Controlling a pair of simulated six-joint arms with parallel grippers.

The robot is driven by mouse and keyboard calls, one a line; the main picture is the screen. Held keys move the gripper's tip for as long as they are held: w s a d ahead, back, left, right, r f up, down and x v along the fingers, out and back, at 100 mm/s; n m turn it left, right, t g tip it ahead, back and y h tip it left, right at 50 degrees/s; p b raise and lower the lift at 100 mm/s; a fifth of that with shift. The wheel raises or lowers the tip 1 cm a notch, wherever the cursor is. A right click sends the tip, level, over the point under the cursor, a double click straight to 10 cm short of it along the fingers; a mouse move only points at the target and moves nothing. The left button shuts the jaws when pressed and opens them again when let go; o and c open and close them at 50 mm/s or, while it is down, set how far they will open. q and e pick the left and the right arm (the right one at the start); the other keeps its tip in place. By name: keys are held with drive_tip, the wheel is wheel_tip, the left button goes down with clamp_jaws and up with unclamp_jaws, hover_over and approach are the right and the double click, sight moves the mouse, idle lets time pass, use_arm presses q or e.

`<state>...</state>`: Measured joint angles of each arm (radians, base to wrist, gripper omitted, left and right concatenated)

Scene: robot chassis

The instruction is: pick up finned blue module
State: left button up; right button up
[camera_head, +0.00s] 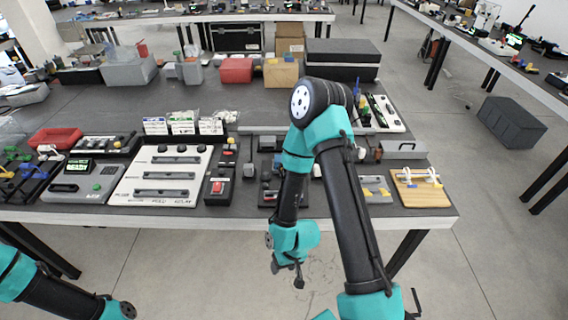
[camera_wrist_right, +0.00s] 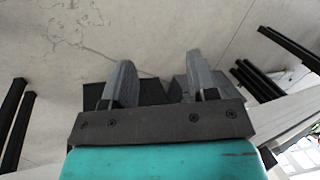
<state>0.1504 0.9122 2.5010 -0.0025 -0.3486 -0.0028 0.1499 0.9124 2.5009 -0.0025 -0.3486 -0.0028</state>
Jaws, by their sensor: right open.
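I cannot make out a finned blue module for sure in the head view. Small blue parts lie on the black rack (camera_head: 28,180) at the table's left end. My right gripper (camera_head: 287,272) hangs in front of the table's front edge, below the tabletop and over the floor. In the right wrist view its two grey fingers (camera_wrist_right: 160,88) are apart with nothing between them. Only a part of my left arm shows at the lower left of the head view; its gripper is out of view.
The table (camera_head: 100,215) carries a white panel with slots (camera_head: 162,176), a red-button box (camera_head: 219,186), a grey device with a green display (camera_head: 82,182) and a wooden board (camera_head: 420,188). Red (camera_head: 236,70) and tan (camera_head: 281,73) bins stand at the back. My right arm covers part of the table.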

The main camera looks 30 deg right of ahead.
drive_tip(key=shift+o, duration=0.5)
drive_tip(key=o, duration=0.8)
